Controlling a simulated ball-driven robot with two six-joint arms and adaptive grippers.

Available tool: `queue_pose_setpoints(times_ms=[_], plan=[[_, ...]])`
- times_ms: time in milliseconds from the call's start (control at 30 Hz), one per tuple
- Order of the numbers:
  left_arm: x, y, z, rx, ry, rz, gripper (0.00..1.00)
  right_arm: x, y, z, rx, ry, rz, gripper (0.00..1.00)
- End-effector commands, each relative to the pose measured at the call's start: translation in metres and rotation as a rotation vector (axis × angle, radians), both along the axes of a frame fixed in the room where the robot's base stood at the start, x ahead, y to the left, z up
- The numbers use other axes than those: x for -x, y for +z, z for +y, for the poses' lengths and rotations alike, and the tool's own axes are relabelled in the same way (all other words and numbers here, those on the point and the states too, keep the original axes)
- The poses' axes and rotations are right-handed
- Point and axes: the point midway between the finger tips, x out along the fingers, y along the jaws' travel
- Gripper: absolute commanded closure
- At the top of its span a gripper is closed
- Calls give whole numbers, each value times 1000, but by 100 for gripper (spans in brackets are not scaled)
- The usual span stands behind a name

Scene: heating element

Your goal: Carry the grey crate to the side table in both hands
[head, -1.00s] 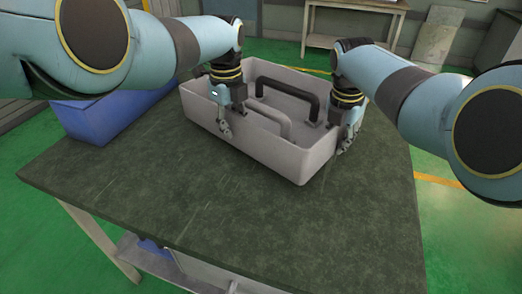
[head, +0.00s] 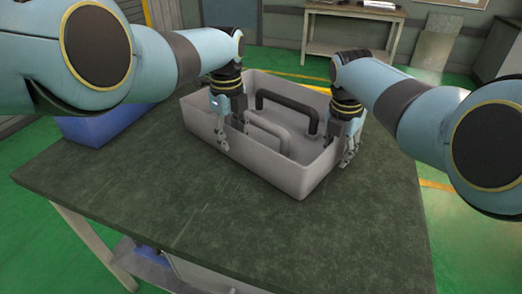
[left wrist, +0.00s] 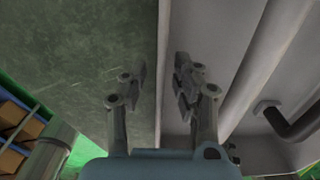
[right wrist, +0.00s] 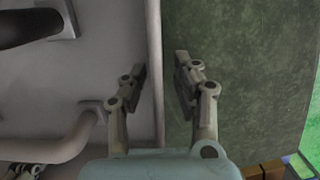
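The grey crate (head: 275,172) stands upright on the dark green-topped table (head: 170,205). It is open-topped, with a black handle and a grey handle inside. My left gripper (head: 228,132) points down at its left wall, and my right gripper (head: 350,148) at its right wall. In the left wrist view, the open fingers (left wrist: 162,72) straddle the crate wall, one outside and one inside, with gaps. In the right wrist view, the open fingers (right wrist: 160,75) straddle the opposite wall likewise. Finger depth along the walls is partly hidden.
A blue bin (head: 95,125) stands left of the crate, partly behind my left arm. Bare tabletop lies in front of the crate. Another table (head: 350,18) stands at the back across the green floor; I cannot tell whether it is the side table.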

Motion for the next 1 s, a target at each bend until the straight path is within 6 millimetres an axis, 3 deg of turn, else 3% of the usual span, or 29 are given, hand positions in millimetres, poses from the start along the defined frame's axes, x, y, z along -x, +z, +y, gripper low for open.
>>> queue_pose_setpoints(times_ms=[200, 400, 600, 833, 1000], plan=[[0, 21, -1, 1, 0, -4, 70, 0, 0, 0, 1, 0, 1, 70], [-1, 69, -1, 2, 0, -6, 70, 0, 0, 0, 1, 0, 1, 70], [-1, 104, -1, 1, 0, -2, 70, 0, 0, 0, 1, 0, 1, 70], [0, 117, 0, 1, -1, 0, 70, 0, 5, 0, 1, 0, -1, 70], [0, 117, -1, 1, -1, 0, 70, 3, 26, 3, -1, -1, -3, 70]])
